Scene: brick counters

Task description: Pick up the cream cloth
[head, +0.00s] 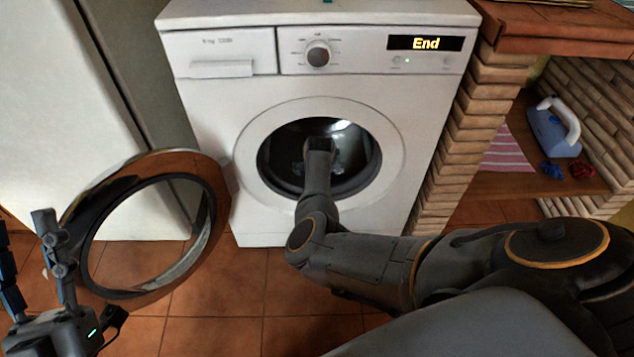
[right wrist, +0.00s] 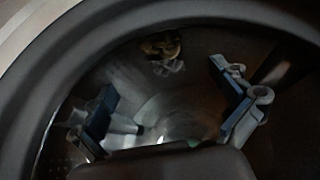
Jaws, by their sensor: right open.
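The washing machine (head: 215,120) stands with its round door (head: 210,225) swung open to the left. My right arm reaches through the opening into the dark drum (head: 358,183). In the right wrist view my right gripper (right wrist: 165,80) is inside the drum, fingers apart and nothing between them. A small crumpled yellowish and pale thing (right wrist: 163,46) shows beyond the fingers, near the top; it is too blurred to tell whether it is the cream cloth. My left gripper (head: 22,238) is open and empty beside the door.
The drum's rim (right wrist: 45,75) curves close around the right gripper. A brick counter (head: 470,130) stands right of the machine. Its shelf holds a blue and white iron (head: 552,130), a striped pink cloth (head: 508,153) and small blue and red things. Tiled floor (head: 200,320) is clear in front.

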